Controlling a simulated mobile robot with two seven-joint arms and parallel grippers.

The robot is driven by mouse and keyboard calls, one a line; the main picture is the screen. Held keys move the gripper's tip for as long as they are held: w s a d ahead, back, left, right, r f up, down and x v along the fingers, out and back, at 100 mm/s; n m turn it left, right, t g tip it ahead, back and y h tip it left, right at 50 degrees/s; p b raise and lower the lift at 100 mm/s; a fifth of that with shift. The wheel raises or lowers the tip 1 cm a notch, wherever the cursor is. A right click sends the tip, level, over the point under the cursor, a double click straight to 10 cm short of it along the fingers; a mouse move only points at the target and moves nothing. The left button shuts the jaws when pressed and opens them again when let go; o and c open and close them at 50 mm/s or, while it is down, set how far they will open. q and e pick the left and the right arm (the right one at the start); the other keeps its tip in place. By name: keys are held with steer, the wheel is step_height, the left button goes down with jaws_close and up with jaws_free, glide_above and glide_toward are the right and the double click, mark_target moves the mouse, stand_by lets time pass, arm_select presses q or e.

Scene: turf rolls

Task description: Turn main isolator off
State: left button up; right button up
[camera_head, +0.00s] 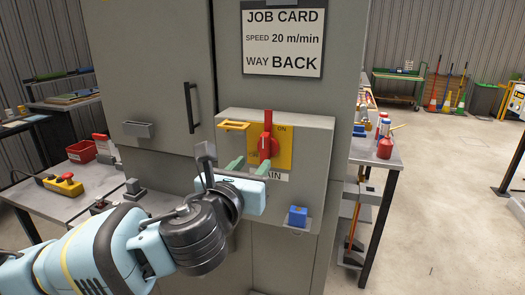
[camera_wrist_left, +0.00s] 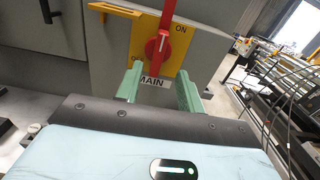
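The main isolator is a red rotary handle (camera_head: 267,135) on a yellow plate (camera_head: 285,150), on the front of a grey box. The handle stands upright, with the word ON at the plate's upper right. It also shows in the left wrist view (camera_wrist_left: 158,46), above a white MAIN label (camera_wrist_left: 151,82). My left gripper (camera_head: 250,166) is open and empty, just in front of and below the handle. In the left wrist view its two green fingers (camera_wrist_left: 160,84) appear either side of the handle's lower end. I cannot tell whether they touch it. My right gripper is not in view.
A yellow bracket (camera_head: 233,125) sticks out left of the plate. A blue block (camera_head: 297,216) sits on a small ledge below right. A job card (camera_head: 283,38) hangs above. A bench with a yellow-and-red control box (camera_head: 64,184) stands left; another bench (camera_head: 382,158) stands right.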

mark_target(263, 148)
arm_select(q)
steer(key=shift+x, duration=3.9)
steer(key=shift+r, duration=0.15)
jaws_close()
